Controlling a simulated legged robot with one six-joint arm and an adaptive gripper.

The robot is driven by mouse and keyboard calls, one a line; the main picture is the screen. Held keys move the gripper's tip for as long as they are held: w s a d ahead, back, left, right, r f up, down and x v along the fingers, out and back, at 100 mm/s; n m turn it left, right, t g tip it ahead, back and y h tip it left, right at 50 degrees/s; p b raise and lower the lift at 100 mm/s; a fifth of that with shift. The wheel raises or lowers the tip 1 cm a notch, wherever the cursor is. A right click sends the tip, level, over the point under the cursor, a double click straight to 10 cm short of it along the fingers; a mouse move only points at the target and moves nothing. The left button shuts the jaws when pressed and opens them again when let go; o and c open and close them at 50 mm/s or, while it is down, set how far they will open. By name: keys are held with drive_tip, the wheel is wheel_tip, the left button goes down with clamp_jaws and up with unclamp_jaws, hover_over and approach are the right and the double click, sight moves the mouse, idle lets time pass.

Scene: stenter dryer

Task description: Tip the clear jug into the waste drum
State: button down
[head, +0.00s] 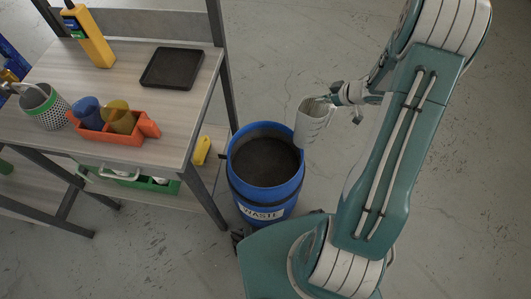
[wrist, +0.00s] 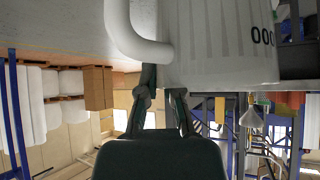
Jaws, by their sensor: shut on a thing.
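The clear jug (head: 311,124) looks whitish and translucent in the head view, leaning slightly, at the right rim of the waste drum. Its contents cannot be made out. The waste drum (head: 250,193) is blue, open-topped and dark inside, with a white WASTE label. My gripper (head: 332,95) is at the jug's upper right side, shut on it. In the wrist view the jug (wrist: 215,45) fills the upper middle, with its thick handle (wrist: 135,45) and dark markings. My gripper's fingers (wrist: 165,100) reach up to the handle there; the exact contact is partly hidden.
A workbench (head: 130,60) stands left of the drum. It carries a black tray (head: 172,67), a yellow device (head: 90,38), an orange bin (head: 118,135) with scoops, and a perforated cup (head: 45,107). A yellow item (head: 201,150) is on the lower shelf. Floor right of my arm is clear.

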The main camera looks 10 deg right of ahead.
drive_tip(key=shift+r, duration=2.5)
